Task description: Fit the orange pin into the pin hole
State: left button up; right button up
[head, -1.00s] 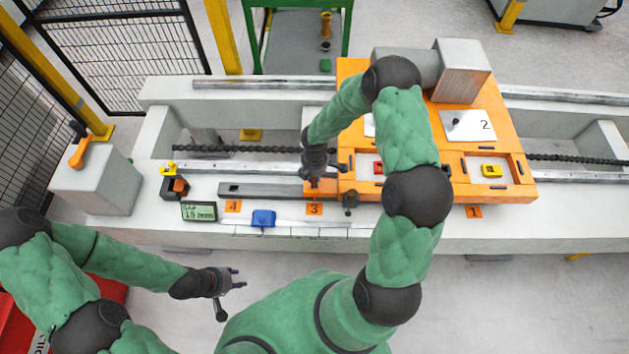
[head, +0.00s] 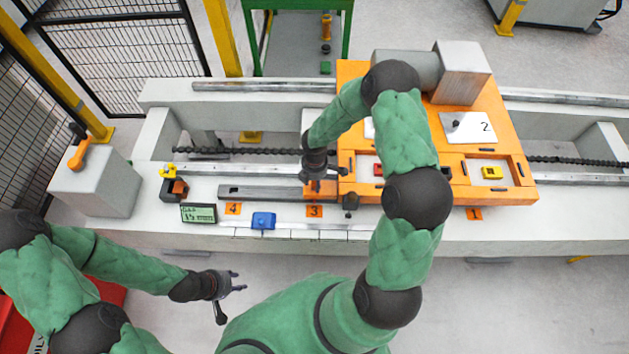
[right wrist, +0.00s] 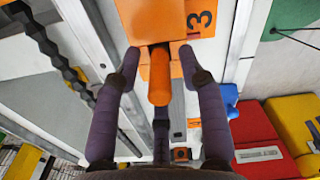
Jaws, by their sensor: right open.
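The orange pin (right wrist: 159,78) shows in the right wrist view, pointing up at the camera from an orange block (right wrist: 183,20). Its lower end meets the block, but I cannot tell how deep it sits, and the pin hole is hidden. My right gripper (right wrist: 160,64) has its fingers spread on both sides of the pin, with gaps between them and it. In the head view the right gripper (head: 320,184) is over the rail near label 3 (head: 314,211), and it hides the pin. My left gripper (head: 240,281) is open and empty in front of the bench.
An orange fixture plate (head: 510,150) with a grey block (head: 463,72) stands right of the right gripper. A blue part (head: 263,220) and a small display (head: 198,213) are at the bench's front. A grey pedestal with an orange lever (head: 80,154) stands left.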

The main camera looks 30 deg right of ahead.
notch_tip(320, 180, up, 12)
jog(key=p, duration=0.5)
jog(key=s+a+f+m+y, duration=0.2)
jog(key=s+a+f+m, duration=0.3)
jog(key=s+a+m, duration=0.3)
jog(key=s+a+f+m+y, duration=0.2)
jog(key=s+a+f+m, duration=0.3)
jog(key=s+a+m, duration=0.4)
jog(key=shift+a+m, duration=0.5)
jog(key=shift+m, duration=0.3)
